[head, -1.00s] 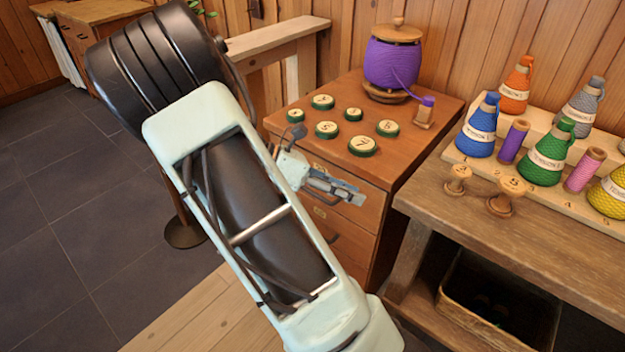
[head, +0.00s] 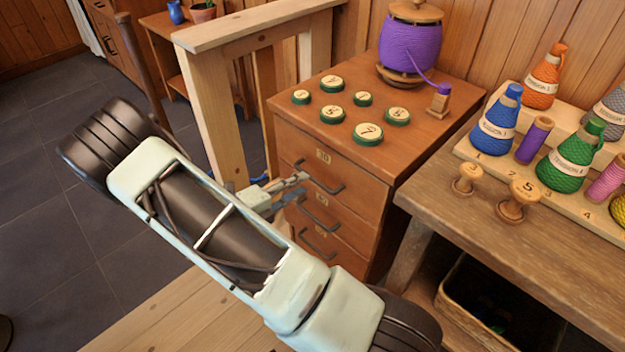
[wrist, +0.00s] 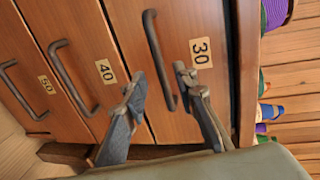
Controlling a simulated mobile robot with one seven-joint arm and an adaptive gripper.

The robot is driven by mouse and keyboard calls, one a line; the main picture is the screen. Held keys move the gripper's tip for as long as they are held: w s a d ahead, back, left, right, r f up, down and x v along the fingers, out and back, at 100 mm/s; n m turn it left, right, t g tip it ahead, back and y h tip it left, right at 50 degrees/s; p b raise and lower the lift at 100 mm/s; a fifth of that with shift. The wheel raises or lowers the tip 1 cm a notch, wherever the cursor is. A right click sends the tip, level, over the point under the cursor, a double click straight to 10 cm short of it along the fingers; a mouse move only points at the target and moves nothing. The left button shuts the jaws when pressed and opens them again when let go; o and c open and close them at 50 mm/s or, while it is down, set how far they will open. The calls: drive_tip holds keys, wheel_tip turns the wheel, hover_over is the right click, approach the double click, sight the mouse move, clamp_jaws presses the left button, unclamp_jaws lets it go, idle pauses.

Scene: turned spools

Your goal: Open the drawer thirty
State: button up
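The drawer thirty (head: 283,145) is the top drawer of a brown wooden cabinet and looks shut. Its label "30" also shows in the wrist view (wrist: 200,52), turned sideways. Its dark bar handle (head: 322,181) also shows in the wrist view (wrist: 155,45). My gripper (head: 299,187) is at the cabinet front by this handle. In the wrist view my gripper (wrist: 160,76) is open, with one fingertip on each side of the handle's lower end. I cannot tell whether either finger touches the handle or how deep it sits between them.
Drawer forty (wrist: 104,71) and a lower drawer (wrist: 44,84) have similar handles close by. Several green-rimmed numbered discs and a purple yarn jar (head: 408,52) stand on the cabinet top (head: 300,115). A workbench (head: 440,205) with spools stands right. A wooden frame (head: 215,110) stands left.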

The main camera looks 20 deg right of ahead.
sight(311, 179)
drive_tip(key=b+x, duration=0.1)
drive_tip(key=x, duration=0.4)
drive_tip(key=shift+w+d, duration=0.1)
drive_tip(key=shift+d, duration=0.2)
clamp_jaws()
